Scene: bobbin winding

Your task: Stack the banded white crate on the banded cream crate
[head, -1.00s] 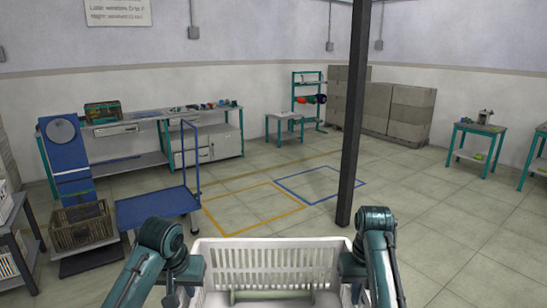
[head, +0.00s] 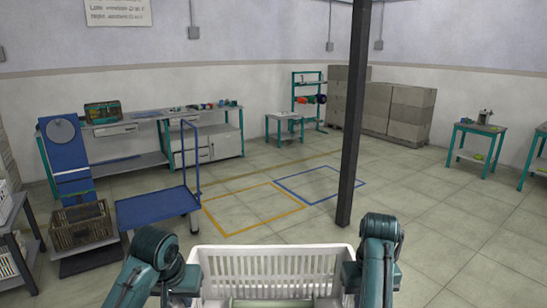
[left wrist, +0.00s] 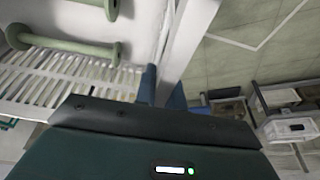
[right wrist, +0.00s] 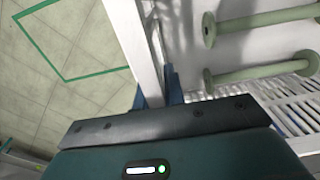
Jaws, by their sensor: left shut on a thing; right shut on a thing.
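A white slatted crate (head: 275,263) is at the bottom centre of the head view, held in front of me and roughly level. Pale green bobbins (left wrist: 75,47) lie in it. My left gripper (left wrist: 163,92) is shut on its left wall, and my right gripper (right wrist: 155,92) is shut on its right wall. In the head view both grippers are largely hidden by my wrists and the crate. I see no band on the visible sides. The banded cream crate cannot be picked out for certain; a small cream crate (left wrist: 279,97) shows in the left wrist view.
A blue trolley (head: 160,208) and an olive-brown crate (head: 82,233) on a low stand are at left. A shelf with white crates (head: 6,208) is at the left edge. A dark post (head: 354,120) stands ahead right. Orange (head: 253,232) and blue floor outlines are empty.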

